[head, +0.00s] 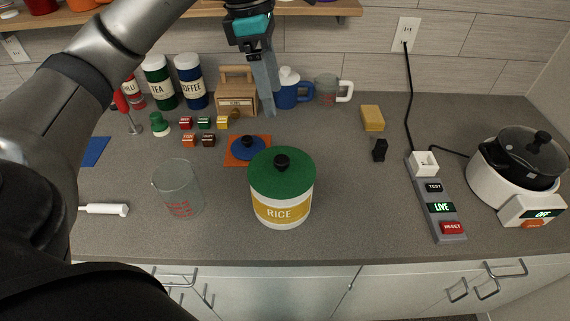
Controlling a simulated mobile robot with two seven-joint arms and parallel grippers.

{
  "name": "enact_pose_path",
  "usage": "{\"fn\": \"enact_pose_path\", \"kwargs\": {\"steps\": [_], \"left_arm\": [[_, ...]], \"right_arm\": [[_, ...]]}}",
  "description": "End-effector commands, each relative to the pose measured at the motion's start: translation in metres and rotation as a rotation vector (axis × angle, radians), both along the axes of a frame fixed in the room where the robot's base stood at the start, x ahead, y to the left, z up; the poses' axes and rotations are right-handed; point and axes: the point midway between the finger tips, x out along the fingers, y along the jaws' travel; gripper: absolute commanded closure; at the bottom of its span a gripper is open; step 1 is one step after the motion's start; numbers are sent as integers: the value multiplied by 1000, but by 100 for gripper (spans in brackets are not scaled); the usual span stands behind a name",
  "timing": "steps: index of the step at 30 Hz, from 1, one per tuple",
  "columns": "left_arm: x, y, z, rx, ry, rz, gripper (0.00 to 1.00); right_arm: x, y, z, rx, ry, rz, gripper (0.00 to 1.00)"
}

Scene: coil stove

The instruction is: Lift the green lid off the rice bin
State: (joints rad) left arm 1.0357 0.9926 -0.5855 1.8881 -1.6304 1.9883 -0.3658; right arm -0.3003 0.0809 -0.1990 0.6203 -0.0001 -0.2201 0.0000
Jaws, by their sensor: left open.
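The rice bin (282,210) is a white cylinder with a yellow RICE label, standing upright near the front middle of the grey counter in the head view. The green lid (281,177) sits on top of it, with a round black knob (282,161) at its centre. My left gripper (268,112) reaches in from the upper left and points down. It is open, empty and apart from the lid, above and behind it in the picture. My right gripper does not show.
A blue lid on an orange board (236,158) lies behind the bin, and a glass measuring jug (178,189) stands to its left. Canisters, mugs and small spice tins stand behind. A power strip (436,205) and rice cooker (510,185) are at right.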

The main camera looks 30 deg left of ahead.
Motion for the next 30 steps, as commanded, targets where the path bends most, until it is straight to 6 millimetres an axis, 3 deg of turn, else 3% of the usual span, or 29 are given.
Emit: {"fn": "enact_pose_path", "kwargs": {"steps": [5,15,25,30], "left_arm": [[-1,5,-17,27,11,7,24],[3,-5,-82,22,10,5,24],[3,-9,-106,21,9,5,24],[-1,-12,-127,22,11,6,24]], "right_arm": [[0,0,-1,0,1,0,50],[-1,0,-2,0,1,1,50],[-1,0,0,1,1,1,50],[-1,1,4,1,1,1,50]]}}
